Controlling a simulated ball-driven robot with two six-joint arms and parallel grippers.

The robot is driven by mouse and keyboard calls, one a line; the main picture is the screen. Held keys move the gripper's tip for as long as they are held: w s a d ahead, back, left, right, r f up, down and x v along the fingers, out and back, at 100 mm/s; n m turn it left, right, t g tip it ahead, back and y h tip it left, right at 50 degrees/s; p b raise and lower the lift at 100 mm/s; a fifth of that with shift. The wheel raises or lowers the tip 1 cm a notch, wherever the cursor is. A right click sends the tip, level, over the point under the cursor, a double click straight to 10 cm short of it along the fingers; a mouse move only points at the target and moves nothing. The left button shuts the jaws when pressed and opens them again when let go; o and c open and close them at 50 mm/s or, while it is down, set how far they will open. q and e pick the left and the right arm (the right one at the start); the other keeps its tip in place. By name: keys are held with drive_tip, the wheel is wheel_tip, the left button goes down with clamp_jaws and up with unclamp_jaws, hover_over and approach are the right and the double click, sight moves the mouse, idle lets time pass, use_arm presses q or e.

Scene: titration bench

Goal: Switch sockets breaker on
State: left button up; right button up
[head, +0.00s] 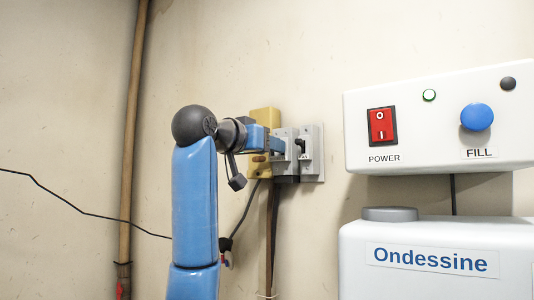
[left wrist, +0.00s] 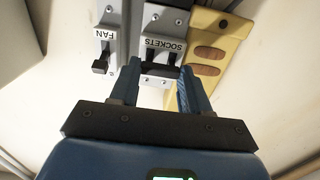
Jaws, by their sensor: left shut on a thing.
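The sockets breaker (left wrist: 166,20) is a grey box on the wall, its SOCKETS label upside down in the left wrist view. In the head view the breaker (head: 285,134) is partly hidden behind my left gripper (head: 278,146). My right gripper is not in view.
The grey FAN breaker (head: 316,152) with its black lever is close on the right. A yellow plate (head: 263,117) adjoins on the left. A white unit (head: 435,145) with a red POWER switch and blue FILL knob is further right. A vertical pipe (head: 133,120) runs at left.

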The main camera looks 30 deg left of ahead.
use_arm(q)
drive_tip(key=shift+w+r+g, duration=0.1)
drive_tip(key=shift+r+g, duration=0.75)
drive_tip(key=shift+g, duration=0.65)
drive_tip(key=shift+r, duration=0.1)
drive_tip(key=o, duration=1.1)
drive_tip(key=shift+w, duration=0.1)
drive_tip(key=shift+c, duration=0.2)
drive_tip(key=v, duration=1)
drive_tip(key=shift+s+r, duration=0.15)
drive_tip(key=shift+s, duration=0.25)
